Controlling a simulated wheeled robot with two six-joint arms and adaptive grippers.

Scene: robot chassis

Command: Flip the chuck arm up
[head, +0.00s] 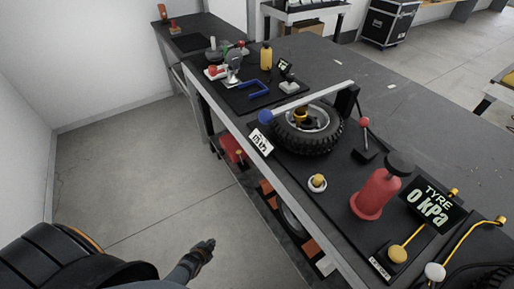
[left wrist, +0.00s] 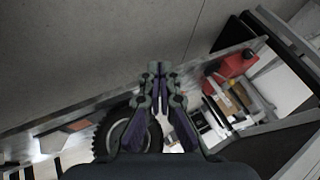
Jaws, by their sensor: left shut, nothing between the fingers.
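A pale bar with a blue ball end (head: 310,101) lies across the top of a tyre (head: 280,133) on the bench and meets a black post at its right; I take it for the chuck arm. It lies low and nearly level, and a small white sign (head: 260,142) stands by the blue ball. My left gripper (head: 208,245) is shut and empty, left of the bench over the floor, well apart from the bar. Its closed fingers (left wrist: 158,70) also show in the left wrist view, where the bar does not show. My right gripper is not in view.
The bench (head: 395,115) also holds a red bottle (head: 375,195), a "TYRE 0 kPa" display (head: 432,205), a red-ball lever (head: 364,124) and a yellow-knobbed piece (head: 317,182). A lower shelf below holds red items (left wrist: 236,65) and a tyre (left wrist: 110,128). The floor left of the bench is clear.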

